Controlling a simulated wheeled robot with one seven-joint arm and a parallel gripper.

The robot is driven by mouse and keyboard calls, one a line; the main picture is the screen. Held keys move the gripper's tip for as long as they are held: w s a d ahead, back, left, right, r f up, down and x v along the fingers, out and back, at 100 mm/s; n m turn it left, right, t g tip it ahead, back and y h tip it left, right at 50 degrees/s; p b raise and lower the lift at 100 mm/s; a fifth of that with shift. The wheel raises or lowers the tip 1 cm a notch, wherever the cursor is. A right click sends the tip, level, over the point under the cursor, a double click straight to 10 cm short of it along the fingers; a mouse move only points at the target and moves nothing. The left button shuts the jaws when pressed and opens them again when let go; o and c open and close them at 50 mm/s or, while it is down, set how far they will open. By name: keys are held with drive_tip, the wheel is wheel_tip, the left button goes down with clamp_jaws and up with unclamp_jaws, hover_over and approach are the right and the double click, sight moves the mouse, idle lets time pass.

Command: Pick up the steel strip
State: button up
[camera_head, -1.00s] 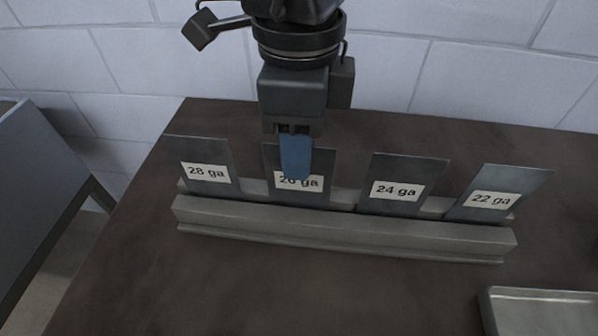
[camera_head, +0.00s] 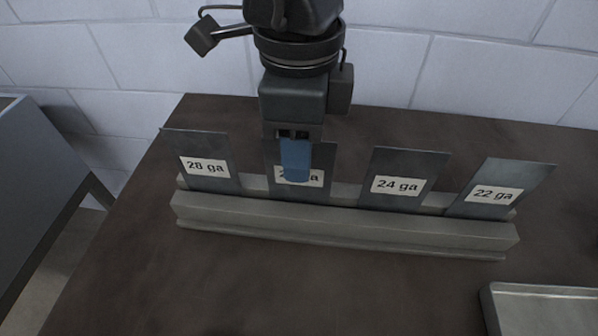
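Several dark steel strips stand in a row in a grey slotted rack (camera_head: 340,226), each with a white label. The "28 ga" strip (camera_head: 203,148) is at the left, the "24 ga" strip (camera_head: 402,163) right of the middle, and the "22 ga" strip (camera_head: 517,176) at the right. The second strip from the left (camera_head: 322,158) is partly hidden behind my gripper (camera_head: 295,178); its label is mostly covered. My gripper points down in front of that strip, its blue finger over the label. I cannot tell whether the fingers touch or enclose the strip.
The rack stands on a dark brown table (camera_head: 300,285) before a white block wall (camera_head: 480,60). A metal tray (camera_head: 545,294) lies at the lower right. A grey metal structure (camera_head: 40,190) stands left of the table. The front middle of the table is clear.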

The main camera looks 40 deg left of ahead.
drive_tip(key=shift+c, duration=0.3)
drive_tip(key=shift+f, duration=0.1)
clamp_jaws()
idle(0.4)
